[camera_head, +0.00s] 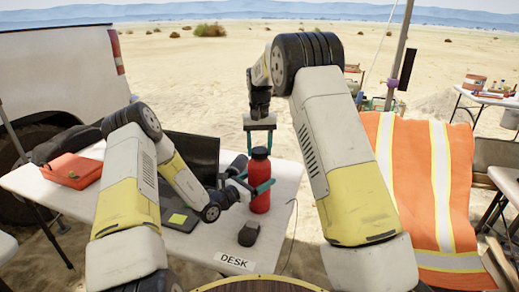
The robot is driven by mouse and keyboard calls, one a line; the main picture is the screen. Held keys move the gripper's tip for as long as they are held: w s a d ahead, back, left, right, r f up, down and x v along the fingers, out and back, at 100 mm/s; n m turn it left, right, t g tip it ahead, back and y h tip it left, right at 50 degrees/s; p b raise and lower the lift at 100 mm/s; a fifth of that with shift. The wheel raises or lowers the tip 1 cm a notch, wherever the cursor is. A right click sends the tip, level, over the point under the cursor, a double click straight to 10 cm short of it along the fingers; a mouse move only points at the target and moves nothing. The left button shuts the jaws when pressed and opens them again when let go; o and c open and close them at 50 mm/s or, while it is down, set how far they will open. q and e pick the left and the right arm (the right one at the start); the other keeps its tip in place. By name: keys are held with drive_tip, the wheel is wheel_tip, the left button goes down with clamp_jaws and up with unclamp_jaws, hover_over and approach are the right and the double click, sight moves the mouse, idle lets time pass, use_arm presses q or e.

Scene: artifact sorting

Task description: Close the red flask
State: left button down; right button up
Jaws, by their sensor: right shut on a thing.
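The red flask (260,185) stands upright near the right end of the white desk, with a black cap (259,152) at its top. My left gripper (258,187) comes in from the left with its teal fingers around the flask's body, shut on it. My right gripper (260,146) points down from above, its teal fingers on either side of the black cap and shut on it. The cap sits at the flask's mouth; whether it is fully seated cannot be told. The far side of the flask is hidden.
The white desk (200,245) also holds a red case (72,170), a dark laptop (190,150) partly behind my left arm, and a small dark object (249,233) in front of the flask. An orange vest (450,190) hangs on the right.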

drive_tip(key=m, duration=0.4)
drive_tip(key=shift+m, duration=0.4)
drive_tip(key=m, duration=0.3)
drive_tip(key=shift+m, duration=0.3)
drive_tip(key=o, duration=1.6)
drive_tip(key=shift+o, duration=0.2)
wheel_tip(320, 180, up, 12)
use_arm(q)
unclamp_jaws()
